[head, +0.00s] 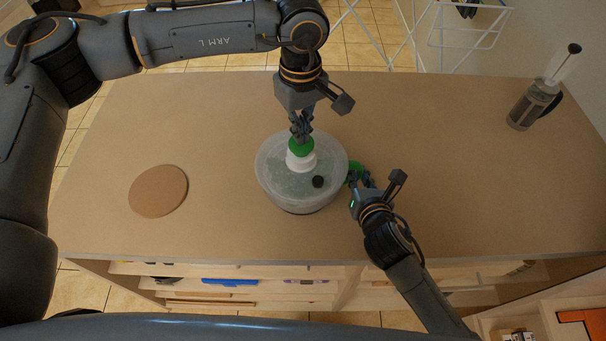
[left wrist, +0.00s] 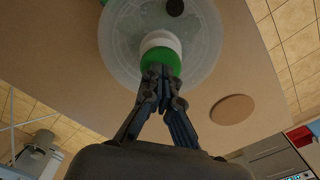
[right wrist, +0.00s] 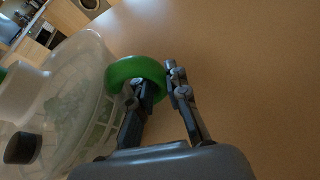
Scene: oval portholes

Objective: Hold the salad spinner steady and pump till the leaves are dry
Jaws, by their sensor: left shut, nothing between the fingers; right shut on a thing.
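The salad spinner (head: 275,185) stands on the table, a round translucent bowl and lid with pale green leaves faintly visible inside. A white pump knob with a green top (head: 302,148) rises from the lid, beside a small black button (head: 318,181). My left gripper (head: 301,136) is shut and empty, its fingertips pointing down at the green top; they look touching it, also in the left wrist view (left wrist: 160,72). My right gripper (right wrist: 157,82) is shut on the green side handle (right wrist: 128,70) at the spinner's right side.
A round brown board (head: 158,191) lies on the table to the left. A French press (head: 534,103) stands at the far right. The table (head: 450,150) is otherwise clear. A white drying rack (head: 470,30) stands behind it, and open shelves (head: 230,283) are under the front edge.

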